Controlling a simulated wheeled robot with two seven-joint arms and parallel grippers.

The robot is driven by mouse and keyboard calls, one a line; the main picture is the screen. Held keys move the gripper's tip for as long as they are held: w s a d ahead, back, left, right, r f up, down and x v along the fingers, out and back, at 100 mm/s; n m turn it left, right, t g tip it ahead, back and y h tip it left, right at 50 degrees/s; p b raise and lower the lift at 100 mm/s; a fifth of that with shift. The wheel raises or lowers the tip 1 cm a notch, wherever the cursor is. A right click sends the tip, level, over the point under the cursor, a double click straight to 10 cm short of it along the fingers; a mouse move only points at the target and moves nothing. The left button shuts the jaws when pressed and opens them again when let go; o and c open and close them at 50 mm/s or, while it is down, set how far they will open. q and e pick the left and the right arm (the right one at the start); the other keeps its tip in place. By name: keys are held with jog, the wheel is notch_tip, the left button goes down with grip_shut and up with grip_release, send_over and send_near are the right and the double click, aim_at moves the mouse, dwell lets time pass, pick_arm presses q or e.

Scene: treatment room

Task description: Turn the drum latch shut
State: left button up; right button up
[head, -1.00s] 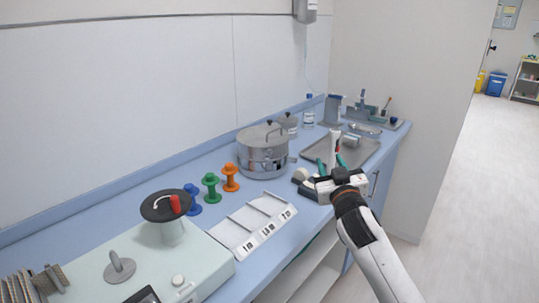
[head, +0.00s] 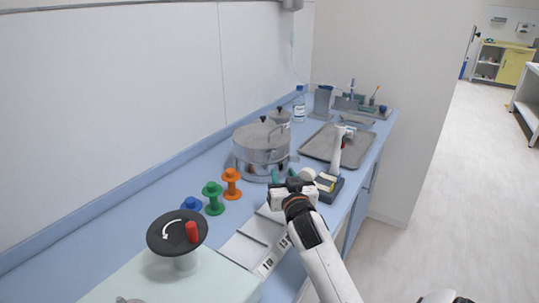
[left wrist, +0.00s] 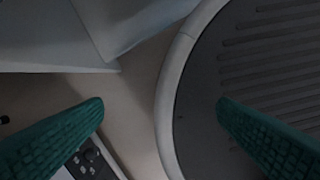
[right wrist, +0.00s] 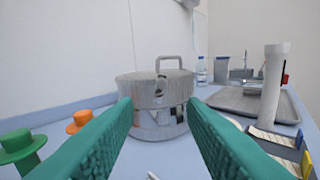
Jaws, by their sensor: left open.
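The steel drum (head: 262,150) stands on the blue counter against the wall, with a lid and a loop handle on top. It also shows in the right wrist view (right wrist: 150,92), straight ahead between the fingers. A small metal piece (right wrist: 160,90) hangs at the lid's front; I cannot tell whether it is the latch or how it is turned. My right gripper (head: 284,177) is open and empty, in front of the drum and apart from it. My left gripper (left wrist: 160,103) is open and empty, away from the drum, over a dark ribbed surface; the head view does not show its fingers.
Orange (head: 231,184), green (head: 213,198) and blue (head: 192,203) spools stand left of my right gripper. A white labelled tray (head: 243,249) lies below it. A white upright post device (head: 335,165) and a metal tray (head: 318,143) lie right of the drum. A black-topped device (head: 160,243) stands nearer.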

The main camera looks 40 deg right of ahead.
aim_at(275, 155)
jog(key=x, duration=0.9)
jog(key=shift+d+p, duration=0.2)
jog(key=shift+p, duration=0.15)
jog(key=shift+w+d, duration=0.3)
jog(key=shift+w, duration=0.25)
pick_arm(q)
jog(key=shift+s+r, duration=0.35)
jog(key=shift+r, duration=0.1)
